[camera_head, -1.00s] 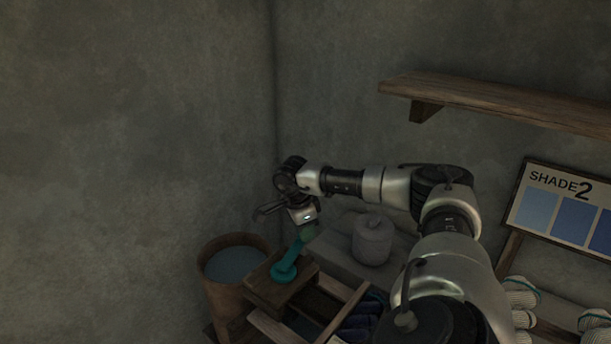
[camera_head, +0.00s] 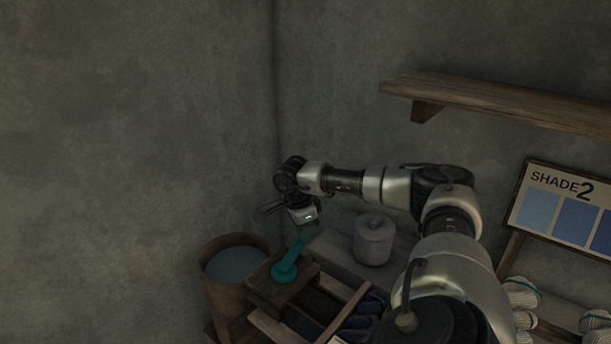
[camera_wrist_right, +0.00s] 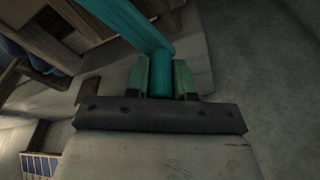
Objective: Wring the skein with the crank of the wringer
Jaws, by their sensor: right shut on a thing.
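The wringer's teal crank (camera_head: 287,270) stands on a wooden block (camera_head: 268,295) beside the tub; its arm rises toward my right gripper. My right gripper (camera_head: 306,233) is at the upper end of the crank. In the right wrist view, my right gripper (camera_wrist_right: 161,78) has its two green fingers on either side of the teal crank handle (camera_wrist_right: 162,70), shut on it. The crank arm (camera_wrist_right: 125,22) runs off to the upper left there. I cannot make out the skein for certain. My left gripper is not in view.
A wooden tub of water (camera_head: 235,265) stands left of the block. A grey lidded jar (camera_head: 373,240) stands on a ledge behind my right arm. A wall shelf (camera_head: 490,100) and a shade board (camera_head: 565,205) are at the right. Dark blue bundles (camera_head: 362,318) lie in the wooden frame.

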